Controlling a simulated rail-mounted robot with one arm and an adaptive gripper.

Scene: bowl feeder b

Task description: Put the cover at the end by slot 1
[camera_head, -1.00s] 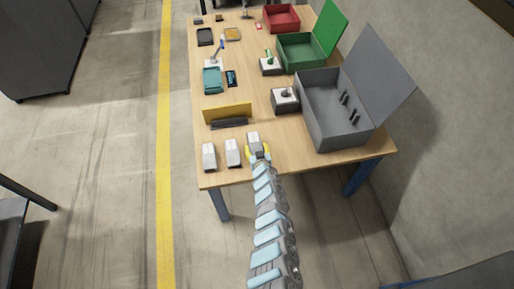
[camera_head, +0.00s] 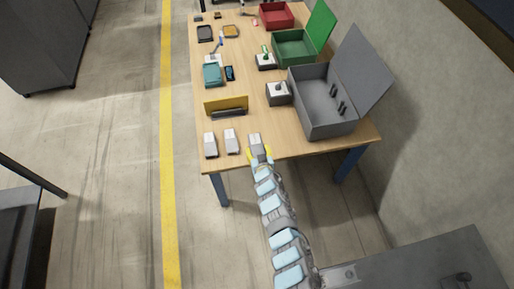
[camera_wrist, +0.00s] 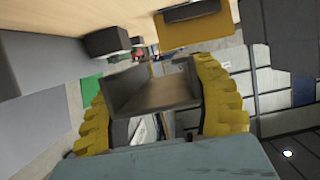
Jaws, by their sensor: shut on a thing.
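My gripper (camera_head: 259,153) is at the table's front edge in the head view, its yellow fingers closed around a light grey block-like piece (camera_head: 254,139). In the wrist view my gripper (camera_wrist: 160,105) holds a grey-brown, channel-shaped piece (camera_wrist: 150,88) between its yellow fingers. It looks like a cover. Two similar pale grey pieces stand to its left, a near one (camera_head: 232,141) and a far-left one (camera_head: 210,145). No slot numbers can be read, and I cannot tell whether the held piece touches the table.
A yellow panel with a dark bar (camera_head: 227,105) stands behind the pale pieces. A large grey open box (camera_head: 310,125) is at the right, with a switch box (camera_head: 278,93) beside it. Green (camera_head: 292,57) and red (camera_head: 275,23) boxes are farther back. Bare wood (camera_head: 290,146) lies right of my gripper.

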